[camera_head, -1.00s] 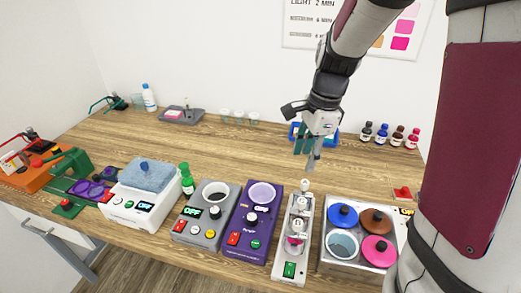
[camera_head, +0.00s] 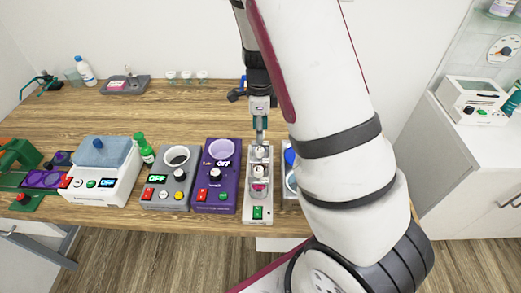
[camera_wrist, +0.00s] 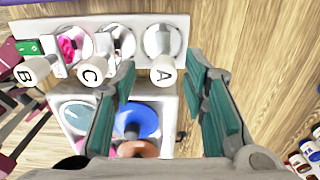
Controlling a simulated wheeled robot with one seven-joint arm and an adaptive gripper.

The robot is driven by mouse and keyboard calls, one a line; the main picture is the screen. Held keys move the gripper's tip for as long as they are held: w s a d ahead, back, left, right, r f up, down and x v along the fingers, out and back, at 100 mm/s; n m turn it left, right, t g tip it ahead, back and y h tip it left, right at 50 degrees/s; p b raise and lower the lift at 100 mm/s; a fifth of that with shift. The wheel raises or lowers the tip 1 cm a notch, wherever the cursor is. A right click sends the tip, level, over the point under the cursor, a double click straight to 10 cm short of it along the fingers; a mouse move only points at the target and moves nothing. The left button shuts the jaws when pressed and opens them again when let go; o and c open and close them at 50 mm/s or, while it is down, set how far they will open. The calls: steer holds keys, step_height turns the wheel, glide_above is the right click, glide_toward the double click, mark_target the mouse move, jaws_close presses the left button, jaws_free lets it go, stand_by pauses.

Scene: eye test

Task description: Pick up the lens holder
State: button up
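No part is marked as the lens holder, so I cannot tell which one it is. A narrow white device (camera_head: 259,200) stands near the table's front edge. It carries several white-capped pieces; the wrist view shows caps lettered A (camera_wrist: 163,70), C (camera_wrist: 91,74) and B (camera_wrist: 27,75), with round metal seats behind them and something pink by C. My gripper (camera_head: 260,128) points down over the device's far end. In the wrist view my gripper (camera_wrist: 160,82) has its teal-padded fingers apart, with cap A in the gap between the tips. I see no grip on it.
A purple device (camera_head: 215,195) stands close on the left, then a grey one (camera_head: 165,193) and a white one (camera_head: 95,190). A box with blue and orange lids (camera_wrist: 90,118) adjoins on the other side, mostly hidden by my arm in the head view. The table behind is largely clear.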

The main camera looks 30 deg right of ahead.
steer(key=shift+w+d+f+p, duration=0.1)
steer(key=shift+f+p, duration=0.25)
steer(key=shift+f, duration=1.05)
steer(key=shift+d+f+p, duration=0.1)
steer(key=shift+f+p, duration=0.2)
steer(key=shift+f, duration=1.05)
steer(key=shift+c, duration=0.6)
jaws_close()
